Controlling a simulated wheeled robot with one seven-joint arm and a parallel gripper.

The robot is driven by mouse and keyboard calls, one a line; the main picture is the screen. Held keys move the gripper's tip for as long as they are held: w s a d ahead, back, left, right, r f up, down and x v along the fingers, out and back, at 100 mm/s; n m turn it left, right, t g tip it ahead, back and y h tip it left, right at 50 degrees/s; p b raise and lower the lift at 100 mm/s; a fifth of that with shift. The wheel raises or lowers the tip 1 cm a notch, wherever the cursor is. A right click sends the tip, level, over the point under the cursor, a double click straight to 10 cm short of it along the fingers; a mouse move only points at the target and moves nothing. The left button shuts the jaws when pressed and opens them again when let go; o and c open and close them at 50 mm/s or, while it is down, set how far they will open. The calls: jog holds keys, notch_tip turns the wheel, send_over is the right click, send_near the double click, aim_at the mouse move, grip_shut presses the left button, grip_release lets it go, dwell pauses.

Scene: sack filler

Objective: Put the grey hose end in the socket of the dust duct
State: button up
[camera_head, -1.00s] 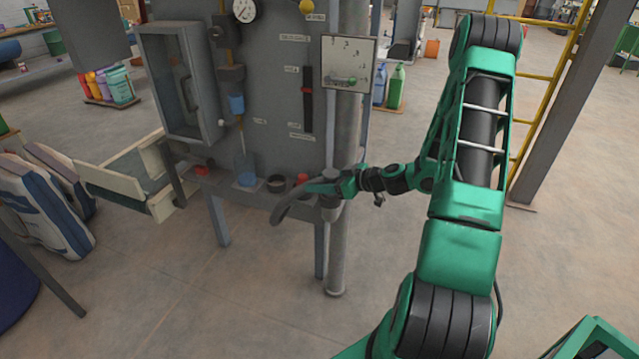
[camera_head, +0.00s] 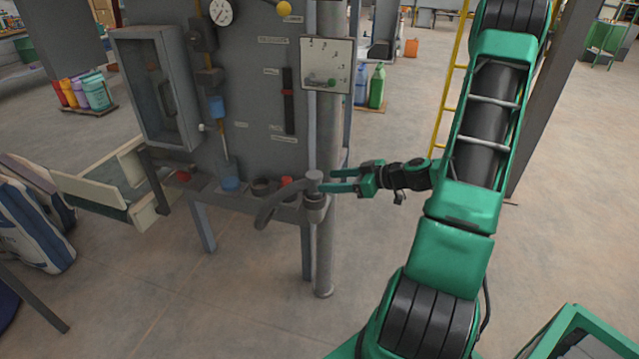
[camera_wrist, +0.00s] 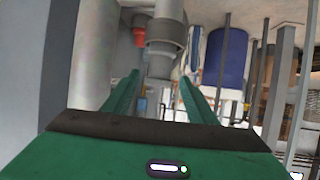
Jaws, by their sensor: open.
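The grey hose (camera_head: 272,205) curves up from the left to its end (camera_head: 314,179), which stands upright at the mouth of the dust duct's socket (camera_head: 316,208). The end looks seated in the socket; how deep cannot be told. The socket sits against the vertical grey duct (camera_head: 323,255). My gripper (camera_head: 332,180) is open and empty, just right of the hose end, with its fingers pointing left. In the wrist view, the hose end (camera_wrist: 160,66) and the socket's dark collar (camera_wrist: 166,35) lie ahead, between my open fingers (camera_wrist: 159,76) and apart from them.
The grey machine panel (camera_head: 255,100) stands behind, with a shelf holding a blue bottle (camera_head: 229,177) and a red cup (camera_head: 287,187). The floor (camera_head: 260,300) in front is clear.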

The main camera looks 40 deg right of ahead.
jog(key=s+a+r+g+h, duration=0.1)
jog(key=s+a+g, duration=0.6)
jog(key=s, duration=0.1)
jog(key=s+r+m+g+h, duration=0.2)
jog(key=s+r+m, duration=0.4)
jog(key=s, duration=0.4)
jog(key=s+r+m+g+h, duration=0.2)
jog(key=s+r+m, duration=0.3)
jog(key=s, duration=0.6)
jog(key=shift+s+a+r+m+g+h, duration=0.25)
jog(key=shift+r+m+g+h, duration=0.15)
jog(key=shift+r+g, duration=0.1)
jog(key=shift+w+f, duration=0.3)
jog(key=shift+w, duration=0.35)
